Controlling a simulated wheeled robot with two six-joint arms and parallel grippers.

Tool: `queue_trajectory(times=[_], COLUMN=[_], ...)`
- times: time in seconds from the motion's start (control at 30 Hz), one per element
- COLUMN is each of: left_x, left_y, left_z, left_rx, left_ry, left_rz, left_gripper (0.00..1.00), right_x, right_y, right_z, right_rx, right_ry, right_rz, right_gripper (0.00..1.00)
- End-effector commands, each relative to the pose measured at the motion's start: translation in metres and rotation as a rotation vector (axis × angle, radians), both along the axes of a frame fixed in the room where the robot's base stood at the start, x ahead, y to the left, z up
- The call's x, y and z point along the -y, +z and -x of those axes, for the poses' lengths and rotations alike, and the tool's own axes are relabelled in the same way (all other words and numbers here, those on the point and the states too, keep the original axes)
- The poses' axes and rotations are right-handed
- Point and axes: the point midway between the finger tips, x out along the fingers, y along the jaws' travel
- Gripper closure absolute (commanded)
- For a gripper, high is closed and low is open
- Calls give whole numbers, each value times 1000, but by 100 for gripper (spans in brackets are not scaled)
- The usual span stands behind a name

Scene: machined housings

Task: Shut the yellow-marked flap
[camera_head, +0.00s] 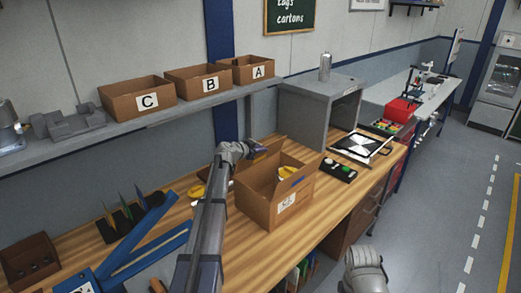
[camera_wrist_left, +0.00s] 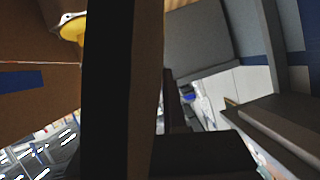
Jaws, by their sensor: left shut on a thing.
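An open brown carton (camera_head: 262,210) stands on the wooden workbench with its flaps up. My left gripper (camera_head: 257,151) is at the carton's far side, shut on the edge of a raised flap (camera_head: 270,152). A small yellow patch shows beside the fingers, so this looks like the yellow-marked flap; most of its mark is hidden. In the left wrist view the flap (camera_wrist_left: 146,90) stands edge-on as a brown strip beside a dark finger. A flap with a blue mark (camera_head: 298,181) stands up on the right side. A yellow and white object (camera_head: 286,172) lies inside the carton.
A grey cabinet (camera_head: 312,112) stands behind the carton to the right. A black tray with green and white items (camera_head: 339,170) lies right of the carton. A blue fixture (camera_head: 140,250) is at left. Boxes C, B and A (camera_head: 138,98) sit on the shelf above.

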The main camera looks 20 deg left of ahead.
Motion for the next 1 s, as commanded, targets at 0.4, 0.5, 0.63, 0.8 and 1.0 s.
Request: queue_trajectory(times=[0.4,0.5,0.63,0.8,1.0], left_x=[2,1,1,0,-3], left_y=[-1,-1,0,1,8], left_z=[1,1,1,2,17], left_rx=[-4,-3,-2,-1,-1], left_ry=[-4,-3,-2,-1,0], left_rz=[1,2,1,1,2], left_gripper=[75,65,65,65,65], right_x=[0,0,0,0,0], right_y=[0,0,0,1,8], right_z=[0,0,0,0,0], right_rx=[0,0,0,0,0], right_ry=[0,0,0,0,0], right_rz=[0,0,0,0,0], right_gripper=[50,50,50,50,50])
